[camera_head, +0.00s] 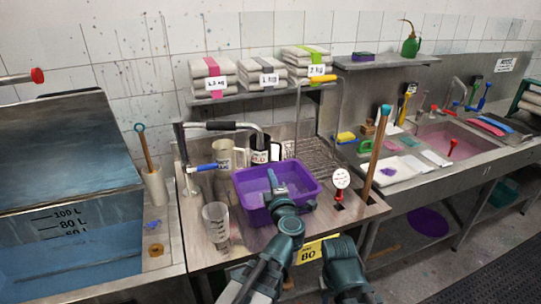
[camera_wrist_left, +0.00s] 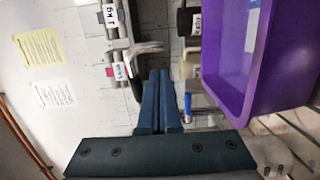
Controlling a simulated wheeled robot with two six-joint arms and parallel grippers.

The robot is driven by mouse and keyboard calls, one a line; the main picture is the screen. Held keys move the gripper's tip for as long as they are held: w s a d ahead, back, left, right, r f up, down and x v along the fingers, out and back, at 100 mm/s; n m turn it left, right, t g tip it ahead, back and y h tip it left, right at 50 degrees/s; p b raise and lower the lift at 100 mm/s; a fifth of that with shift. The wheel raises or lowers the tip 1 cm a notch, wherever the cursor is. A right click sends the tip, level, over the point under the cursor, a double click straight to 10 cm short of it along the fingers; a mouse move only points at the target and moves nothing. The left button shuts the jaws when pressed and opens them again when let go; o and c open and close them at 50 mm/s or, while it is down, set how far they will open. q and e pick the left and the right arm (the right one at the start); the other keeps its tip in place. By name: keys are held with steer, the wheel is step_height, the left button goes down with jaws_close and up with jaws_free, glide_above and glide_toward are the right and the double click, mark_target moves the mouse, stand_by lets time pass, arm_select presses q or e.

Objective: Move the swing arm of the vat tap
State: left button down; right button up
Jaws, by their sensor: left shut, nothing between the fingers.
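The vat tap's swing arm (camera_head: 222,126) is a bent steel pipe with a black sleeve. In the left wrist view the pale curved pipe (camera_wrist_left: 147,47) is just beyond the fingertips, with no clear contact. My left gripper (camera_head: 271,174) is shut and empty and overlaps the purple tub in the head view. Its closed fingers (camera_wrist_left: 160,76) point toward the pipe in the wrist view.
The purple tub (camera_head: 246,207) is close beside my left gripper. A white mug (camera_head: 223,155), a dark mug (camera_head: 260,150), a blue-handled lever (camera_head: 207,167) and a clear measuring jug (camera_head: 216,222) stand nearby. The blue vat (camera_head: 70,235) is at left. A wooden pole (camera_head: 376,150) rises at right.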

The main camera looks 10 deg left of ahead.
mark_target(263, 147)
arm_select(q)
steer(key=x, duration=1.4)
steer(key=shift+d+x, duration=0.25)
steer(key=shift+x, duration=1)
steer(key=shift+f, duration=0.1)
